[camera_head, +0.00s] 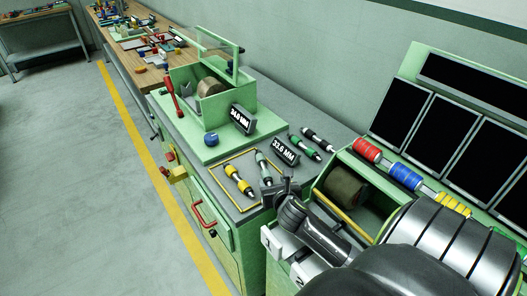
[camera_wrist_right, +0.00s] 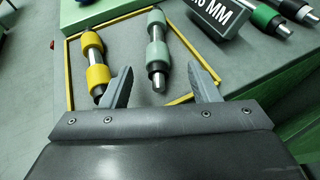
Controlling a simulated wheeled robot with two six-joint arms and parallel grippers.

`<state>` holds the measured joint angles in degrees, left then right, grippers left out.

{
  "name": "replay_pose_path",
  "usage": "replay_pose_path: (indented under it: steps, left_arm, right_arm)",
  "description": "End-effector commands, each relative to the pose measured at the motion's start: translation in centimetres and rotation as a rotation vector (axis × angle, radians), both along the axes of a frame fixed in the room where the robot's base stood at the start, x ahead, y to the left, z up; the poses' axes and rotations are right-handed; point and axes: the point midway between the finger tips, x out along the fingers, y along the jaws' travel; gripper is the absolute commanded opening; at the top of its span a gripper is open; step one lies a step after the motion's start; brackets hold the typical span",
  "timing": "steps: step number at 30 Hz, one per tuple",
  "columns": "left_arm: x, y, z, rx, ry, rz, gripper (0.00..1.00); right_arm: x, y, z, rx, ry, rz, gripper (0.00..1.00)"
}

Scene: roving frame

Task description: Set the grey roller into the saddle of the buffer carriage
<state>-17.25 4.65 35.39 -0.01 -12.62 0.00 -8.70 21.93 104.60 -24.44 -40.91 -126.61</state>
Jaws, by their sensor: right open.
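A pale grey-green roller (camera_head: 264,168) with dark-tipped metal ends lies inside a yellow-outlined rectangle on the grey bench top; it is the nearest match to the grey roller. It also shows in the right wrist view (camera_wrist_right: 157,47). My right gripper (camera_head: 279,186) is open and empty at the near edge of that rectangle. In the right wrist view its two fingers (camera_wrist_right: 162,90) stand to either side of the roller's near end, not closed on it. I cannot tell for certain which part is the buffer carriage or its saddle. My left gripper is not in view.
A yellow roller (camera_head: 239,183) lies left of the pale one. Green (camera_head: 304,146) and black (camera_head: 318,139) rollers lie behind the 33.6 MM sign (camera_head: 286,151). A green machine (camera_head: 347,229) with a brown roll stands right; another green unit (camera_head: 212,97) stands farther back.

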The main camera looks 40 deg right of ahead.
Motion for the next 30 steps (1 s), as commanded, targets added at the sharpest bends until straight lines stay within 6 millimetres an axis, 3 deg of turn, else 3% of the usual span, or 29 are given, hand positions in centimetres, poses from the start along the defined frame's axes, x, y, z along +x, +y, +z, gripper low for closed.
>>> replay_pose_path:
  steps: [11, 21, 30]
  left_arm:
    - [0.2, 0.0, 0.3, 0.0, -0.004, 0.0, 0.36]
    - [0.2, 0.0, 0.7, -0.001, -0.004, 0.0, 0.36]
    - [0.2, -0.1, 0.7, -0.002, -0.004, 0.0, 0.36]
  right_arm:
    - [2.2, -1.1, -1.0, 0.0, -0.001, 0.0, 0.55]
    - [5.5, -2.4, -2.5, 0.0, 0.0, 0.0, 0.55]
    - [6.2, -2.7, -2.9, 0.0, 0.0, 0.001, 0.55]
